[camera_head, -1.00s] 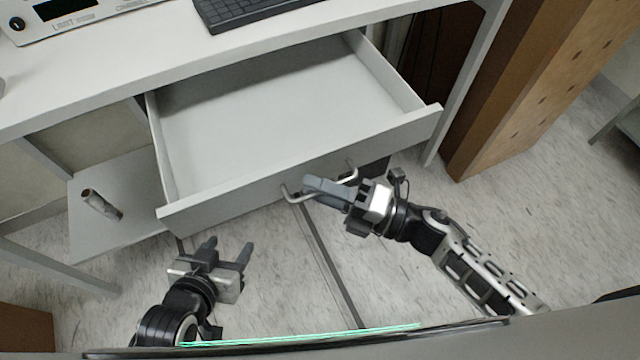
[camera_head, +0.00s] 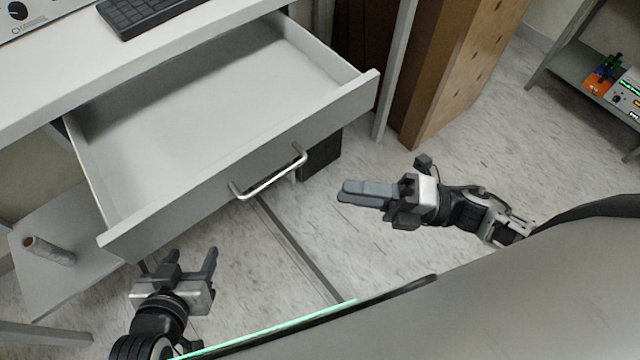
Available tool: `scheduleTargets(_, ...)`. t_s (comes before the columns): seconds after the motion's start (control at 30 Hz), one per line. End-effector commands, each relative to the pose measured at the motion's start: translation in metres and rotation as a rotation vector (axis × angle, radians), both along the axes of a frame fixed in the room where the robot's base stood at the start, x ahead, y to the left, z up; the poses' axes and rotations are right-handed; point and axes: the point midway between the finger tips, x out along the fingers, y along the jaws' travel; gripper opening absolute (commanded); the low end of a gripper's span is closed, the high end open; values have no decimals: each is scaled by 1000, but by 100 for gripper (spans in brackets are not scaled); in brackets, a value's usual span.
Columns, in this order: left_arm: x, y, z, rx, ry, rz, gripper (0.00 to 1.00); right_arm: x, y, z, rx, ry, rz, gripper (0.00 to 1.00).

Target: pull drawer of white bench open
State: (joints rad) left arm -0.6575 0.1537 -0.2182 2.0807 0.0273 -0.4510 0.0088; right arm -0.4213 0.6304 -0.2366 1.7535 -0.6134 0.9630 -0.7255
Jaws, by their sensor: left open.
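The white bench (camera_head: 40,98) stands at the upper left with its drawer (camera_head: 225,90) pulled well out; the inside looks empty. The metal bar handle (camera_head: 270,184) on the drawer front is bare, with nothing holding it. My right gripper (camera_head: 342,192) is to the right of the handle, apart from it, fingers pointing left. Its fingers look close together, and a gap between them is hard to make out. My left gripper (camera_head: 192,252) is open and empty, below the drawer's left front corner, fingers pointing up.
A black keyboard (camera_head: 145,12) lies on the bench top. A small roll (camera_head: 48,250) rests on the lower shelf. A brown wooden cabinet (camera_head: 455,75) stands right of the bench. A shelf with devices (camera_head: 570,65) is at the far right.

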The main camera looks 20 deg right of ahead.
Motion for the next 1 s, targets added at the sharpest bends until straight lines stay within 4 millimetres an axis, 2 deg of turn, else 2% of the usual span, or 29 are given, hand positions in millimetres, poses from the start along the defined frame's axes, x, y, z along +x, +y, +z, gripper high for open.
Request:
scheduleTargets(0.1,-3,-1,-4,-5,5,0,55,-7,-14,-4,-1,2,0,31)
scheduleTargets(0.23,-7,-1,-6,-7,12,1,55,-9,-21,-3,0,0,0,31)
scheduleTargets(0.8,-4,-3,-2,-20,6,9,55,-9,-22,-3,2,3,-5,31)
scheduleTargets(0.9,-4,-3,-2,-19,5,8,55,-2,-18,-3,36,57,-61,31)
scheduleTargets(1.0,-4,-3,-3,-18,7,9,55,17,-14,-3,135,207,-209,31)
